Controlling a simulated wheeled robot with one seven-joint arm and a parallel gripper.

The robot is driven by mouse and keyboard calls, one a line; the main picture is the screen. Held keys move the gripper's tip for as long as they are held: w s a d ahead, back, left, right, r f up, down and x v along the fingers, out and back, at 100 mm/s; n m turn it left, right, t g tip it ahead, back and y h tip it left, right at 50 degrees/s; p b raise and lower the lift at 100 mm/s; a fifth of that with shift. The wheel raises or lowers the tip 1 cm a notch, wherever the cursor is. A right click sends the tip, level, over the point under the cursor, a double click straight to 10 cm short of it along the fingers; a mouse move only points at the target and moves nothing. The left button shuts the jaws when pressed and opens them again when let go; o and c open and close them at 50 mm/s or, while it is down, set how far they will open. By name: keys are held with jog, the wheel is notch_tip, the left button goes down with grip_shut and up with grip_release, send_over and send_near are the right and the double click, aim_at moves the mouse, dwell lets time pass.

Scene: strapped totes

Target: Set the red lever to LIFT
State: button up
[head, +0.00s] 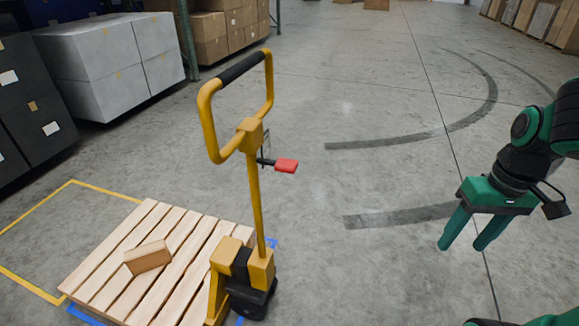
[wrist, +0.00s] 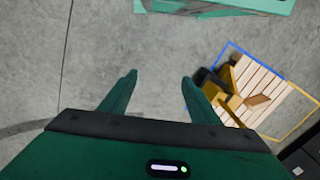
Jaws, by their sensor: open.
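The red lever (head: 286,165) sticks out to the right from the upright handle post of a yellow pallet jack (head: 257,205). A small plate stands beside the lever's base, but its markings are too small to read. My gripper (head: 458,246) is to the right of the lever, well apart from it, with its green fingers pointing down. In the wrist view my gripper (wrist: 158,80) is open with nothing between its fingers. The pallet jack (wrist: 232,92) shows there at the right, and the lever cannot be made out.
A wooden pallet (head: 150,265) with a small brown box (head: 148,257) sits at the jack's forks, near yellow and blue floor lines. Wrapped white loads (head: 110,65) and stacked cartons (head: 225,30) stand at the back left. The floor between jack and gripper is clear.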

jog(key=w+a+f+n+y, duration=0.4)
jog(key=w+a+f+n, duration=0.3)
jog(key=w+a, duration=0.2)
jog(key=n+t+y, duration=0.6)
jog(key=n+y, duration=0.2)
jog(key=y, duration=0.4)
send_near(297, 167)
jog(key=a, duration=0.1)
jog(key=x, duration=1.1)
jog(key=shift+w, duration=0.2)
jog(key=shift+c, duration=0.7)
